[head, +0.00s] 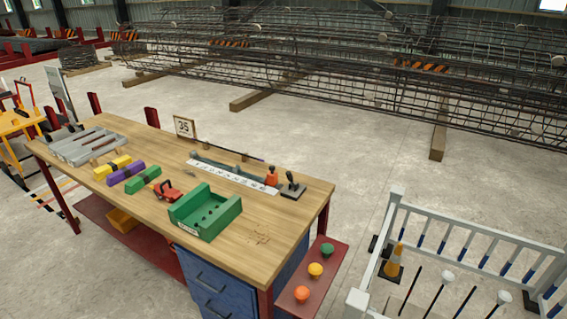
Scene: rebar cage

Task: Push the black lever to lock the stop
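A black lever (291,178) stands up from a small dark base near the far right end of the wooden workbench (262,240). Just left of it is a small orange-red piece (272,177), which may be the stop. It sits at the right end of a pale marked strip (233,177) with a dark rail behind it. The lever is too small to tell whether it is locked. Neither of my grippers is in view.
A green block fixture (222,221), a red clamp-like tool (168,190), coloured blocks (142,180) and a grey tray (87,147) are on the bench. A red side shelf (318,274) holds three coloured knobs. A white railing (480,235) stands right.

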